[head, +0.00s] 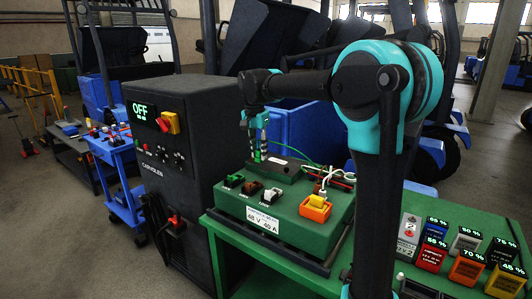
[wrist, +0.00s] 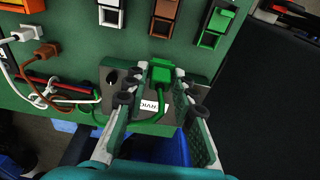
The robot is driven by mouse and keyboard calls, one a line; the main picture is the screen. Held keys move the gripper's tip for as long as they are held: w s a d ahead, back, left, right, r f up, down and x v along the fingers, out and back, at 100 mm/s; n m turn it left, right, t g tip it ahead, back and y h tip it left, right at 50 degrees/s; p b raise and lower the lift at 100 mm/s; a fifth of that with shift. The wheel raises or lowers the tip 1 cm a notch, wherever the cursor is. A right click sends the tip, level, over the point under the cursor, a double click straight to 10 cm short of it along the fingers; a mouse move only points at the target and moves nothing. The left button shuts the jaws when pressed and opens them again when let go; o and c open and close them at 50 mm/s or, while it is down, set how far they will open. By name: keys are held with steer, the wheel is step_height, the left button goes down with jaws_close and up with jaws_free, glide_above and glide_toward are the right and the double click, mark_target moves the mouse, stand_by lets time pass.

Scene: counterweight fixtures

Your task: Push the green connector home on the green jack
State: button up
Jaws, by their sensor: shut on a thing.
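The green connector (wrist: 160,73) is between my gripper's fingertips in the wrist view, with its green cable running back toward the wrist. My gripper (wrist: 162,80) is shut on it. The green jack (wrist: 213,30) is up and to the right on the green housing, visibly apart from the connector. In the head view my gripper (head: 255,138) points down above the housing's back left part. The green jack (head: 233,181) is at the housing's front left there. The connector's lower end is hard to make out in the head view.
A brown jack (wrist: 165,18) and a white jack (wrist: 110,13) sit beside the green one. A dark labelled plate (wrist: 125,95) lies under the fingers. White and brown plugs with cords (wrist: 45,52) are at left. An orange switch block (head: 315,208) is on the housing (head: 290,232).

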steer(key=w+a, duration=0.2)
steer(key=a, duration=0.6)
steer(key=shift+w, duration=0.25)
steer(key=shift+f, duration=3)
steer(key=shift+f, duration=0.15)
steer(key=shift+f, duration=0.65)
steer(key=shift+f, duration=0.55)
steer(key=o, duration=0.8)
